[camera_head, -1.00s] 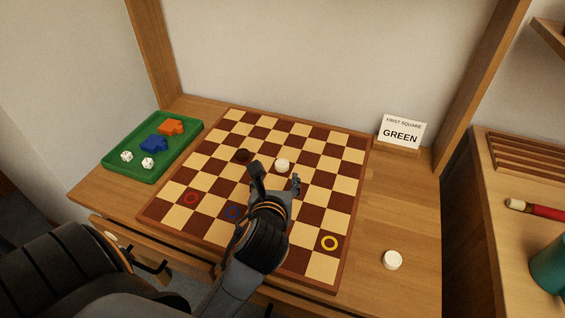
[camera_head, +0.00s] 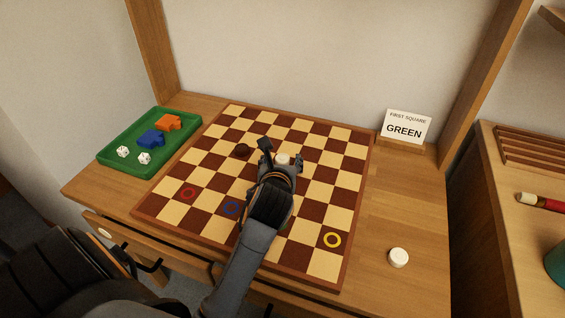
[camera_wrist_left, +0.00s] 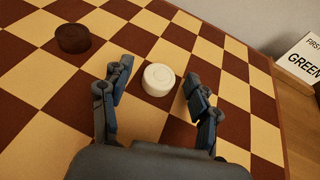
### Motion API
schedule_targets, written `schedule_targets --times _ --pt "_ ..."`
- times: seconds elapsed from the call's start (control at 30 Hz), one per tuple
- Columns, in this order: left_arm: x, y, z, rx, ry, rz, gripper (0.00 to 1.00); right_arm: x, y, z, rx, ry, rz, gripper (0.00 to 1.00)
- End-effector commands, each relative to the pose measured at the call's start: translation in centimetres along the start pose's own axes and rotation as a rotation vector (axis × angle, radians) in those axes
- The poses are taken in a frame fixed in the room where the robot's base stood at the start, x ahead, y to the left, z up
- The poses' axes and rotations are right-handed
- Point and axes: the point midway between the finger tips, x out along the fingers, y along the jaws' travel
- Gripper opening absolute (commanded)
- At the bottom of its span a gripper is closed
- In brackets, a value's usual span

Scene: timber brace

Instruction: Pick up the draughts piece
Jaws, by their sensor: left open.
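A white draughts piece (camera_head: 283,159) lies on the checkered board (camera_head: 219,119). It also shows in the left wrist view (camera_wrist_left: 158,79), between and just beyond my open fingers. My left gripper (camera_head: 282,152) is open, with one finger on each side of the white piece; I see no contact. A dark draughts piece (camera_head: 242,151) lies on the board to the left, and it shows at the upper left of the wrist view (camera_wrist_left: 73,38). Another white piece (camera_head: 398,257) lies on the table right of the board. My right gripper is not in view.
A green tray (camera_head: 112,168) at the left holds orange and blue figures and two dice. Red (camera_head: 189,193), blue (camera_head: 231,208) and yellow (camera_head: 332,240) rings mark board squares. A card (camera_head: 406,126) reading "FIRST SQUARE GREEN" stands at the back right.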

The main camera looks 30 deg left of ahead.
Motion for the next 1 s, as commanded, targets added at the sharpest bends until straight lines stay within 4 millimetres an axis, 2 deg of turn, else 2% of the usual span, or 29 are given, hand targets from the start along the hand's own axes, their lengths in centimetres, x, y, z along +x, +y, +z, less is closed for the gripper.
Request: schedule_targets --times 0.23,0.43,0.9,0.97,1.0 --pt "0.1 0.0 0.0 0.000 0.000 0.000 0.59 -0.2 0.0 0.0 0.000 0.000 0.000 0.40" --pt "0.1 0.0 0.0 0.000 0.000 0.000 0.18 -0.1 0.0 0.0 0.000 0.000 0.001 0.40" --pt "-0.1 0.0 0.4 0.000 -0.001 0.000 0.17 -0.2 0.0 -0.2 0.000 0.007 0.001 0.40" --pt "-0.2 0.0 0.7 0.000 -0.002 0.000 0.17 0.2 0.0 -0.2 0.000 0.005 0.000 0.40" --pt "-0.3 0.0 1.0 0.000 -0.003 -0.001 0.17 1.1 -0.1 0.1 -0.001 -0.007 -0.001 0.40"
